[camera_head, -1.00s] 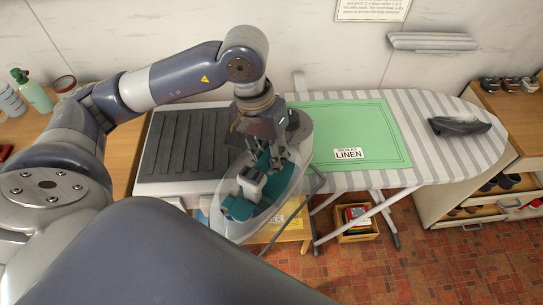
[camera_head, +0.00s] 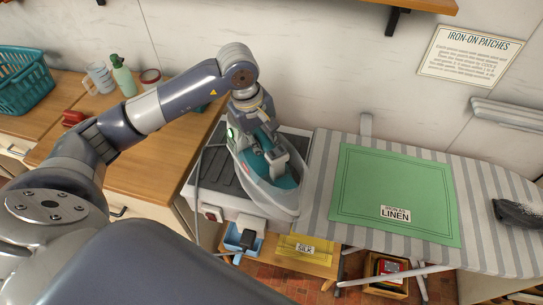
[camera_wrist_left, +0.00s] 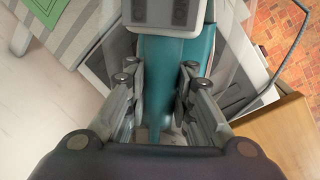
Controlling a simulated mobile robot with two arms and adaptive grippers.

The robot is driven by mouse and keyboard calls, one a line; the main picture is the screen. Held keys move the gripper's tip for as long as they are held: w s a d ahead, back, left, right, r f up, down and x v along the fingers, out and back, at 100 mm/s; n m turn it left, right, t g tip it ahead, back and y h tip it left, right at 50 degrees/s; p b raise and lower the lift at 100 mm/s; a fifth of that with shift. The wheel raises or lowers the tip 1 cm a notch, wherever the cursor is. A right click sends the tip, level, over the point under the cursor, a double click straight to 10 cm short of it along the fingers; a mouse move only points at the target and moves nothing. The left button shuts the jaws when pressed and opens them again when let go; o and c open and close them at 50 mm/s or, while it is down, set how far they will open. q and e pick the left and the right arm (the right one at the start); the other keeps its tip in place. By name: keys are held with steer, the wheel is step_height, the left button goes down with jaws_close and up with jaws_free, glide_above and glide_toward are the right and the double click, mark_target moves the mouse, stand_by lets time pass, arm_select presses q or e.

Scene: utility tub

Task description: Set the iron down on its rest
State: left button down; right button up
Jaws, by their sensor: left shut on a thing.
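The iron (camera_head: 272,199) has a grey shell and a teal body and handle. My left gripper (camera_head: 271,152) is shut on its handle. In the left wrist view, the gripper's fingers (camera_wrist_left: 157,98) lie on both sides of the teal handle (camera_wrist_left: 176,52). The rest (camera_head: 216,172) is a dark ribbed plate on a pale base at the left end of the ironing board. The iron overlaps the rest's right part in the head view and hides it there. I cannot tell whether they touch. My right gripper is not in view.
A green mat (camera_head: 395,188) with a LINEN label lies on the striped ironing board (camera_head: 318,185). A grey cord (camera_head: 197,190) runs at the rest's left side. A wooden counter (camera_head: 150,165) stands to the left, and a dark object (camera_head: 515,213) lies at the far right.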

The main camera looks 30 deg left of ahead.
arm_select(q)
steer(key=w+a+n, duration=0.1)
steer(key=a+n, duration=0.1)
steer(key=w+a+f+n+y+p, duration=0.1)
steer(key=a+n, duration=0.2)
steer(key=w+a+n+p, duration=0.1)
steer(key=w+a+n, duration=0.1)
steer(key=shift+a+f+n+y, duration=0.25)
steer(key=shift+n+y, duration=0.05)
steer(key=shift+n, duration=0.1)
steer(key=shift+w+a+f+n+t, duration=0.2)
steer(key=shift+a+n+t, duration=0.1)
steer(key=shift+a+n, duration=0.2)
steer(key=shift+s+x, duration=0.2)
steer(key=shift+x, duration=0.8)
steer(key=shift+f+b, duration=0.4)
steer(key=shift+b, duration=0.25)
steer(key=c, duration=1.3)
jaws_free()
steer(key=shift+s+f, duration=0.2)
steer(key=shift+r, duration=0.5)
steer(key=v, duration=1.1)
steer(key=shift+d+r, duration=0.15)
